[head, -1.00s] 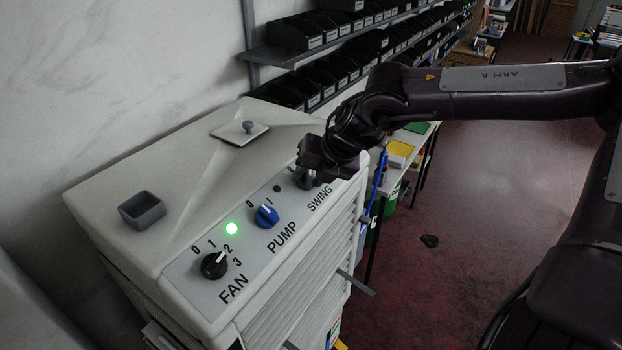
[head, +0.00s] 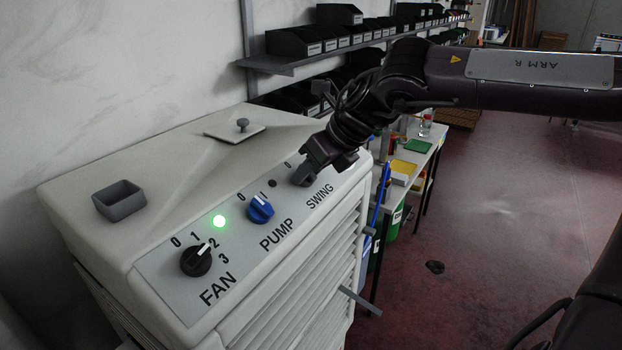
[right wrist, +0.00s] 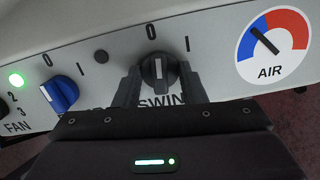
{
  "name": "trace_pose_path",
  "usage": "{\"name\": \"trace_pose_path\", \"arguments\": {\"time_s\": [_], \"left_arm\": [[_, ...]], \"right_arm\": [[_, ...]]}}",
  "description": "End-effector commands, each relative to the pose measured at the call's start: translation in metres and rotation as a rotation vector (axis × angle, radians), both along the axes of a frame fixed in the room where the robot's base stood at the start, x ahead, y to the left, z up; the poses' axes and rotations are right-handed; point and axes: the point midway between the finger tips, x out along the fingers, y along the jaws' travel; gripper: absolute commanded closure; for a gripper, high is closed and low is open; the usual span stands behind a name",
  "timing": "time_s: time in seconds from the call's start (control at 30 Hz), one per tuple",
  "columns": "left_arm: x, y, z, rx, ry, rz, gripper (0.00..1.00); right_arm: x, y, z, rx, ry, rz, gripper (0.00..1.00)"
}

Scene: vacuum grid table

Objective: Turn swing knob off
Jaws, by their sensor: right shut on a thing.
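The swing knob (right wrist: 158,72) is dark, with a white mark pointing roughly upward, closer to the 0 than to the I in the right wrist view. The fingers of my right gripper (right wrist: 160,84) stand on either side of it, shut on it. In the head view my right gripper (head: 318,172) reaches down to the panel above the SWING label, and the swing knob (head: 302,178) is mostly covered. The white cooler (head: 160,255) carries the panel. My left gripper is not in view.
The blue pump knob (head: 261,209) and black fan knob (head: 196,261) sit left of the swing knob, with a lit green lamp (head: 219,221). An AIR gauge (right wrist: 272,46) is to the right. A small grey box (head: 119,200) stands on the cooler top. Shelves line the wall behind.

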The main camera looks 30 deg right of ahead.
Motion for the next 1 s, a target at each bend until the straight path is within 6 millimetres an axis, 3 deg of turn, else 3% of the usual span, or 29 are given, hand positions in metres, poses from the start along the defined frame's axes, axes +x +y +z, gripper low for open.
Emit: {"name": "trace_pose_path", "arguments": {"time_s": [0.33,0.87,0.9,1.0], "left_arm": [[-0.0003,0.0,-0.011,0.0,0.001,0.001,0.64],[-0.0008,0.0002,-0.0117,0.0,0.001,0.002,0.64],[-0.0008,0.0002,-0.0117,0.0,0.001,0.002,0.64],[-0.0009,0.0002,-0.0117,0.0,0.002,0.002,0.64]], "right_arm": [[0.0002,-0.0005,-0.0006,-0.062,-0.024,0.114,0.86],[0.0001,-0.0003,0.0001,-0.071,-0.028,0.132,0.86],[0.0001,-0.0003,0.0001,-0.07,-0.029,0.132,0.58],[0.0002,-0.0003,0.0,-0.07,-0.028,0.132,0.45]]}}
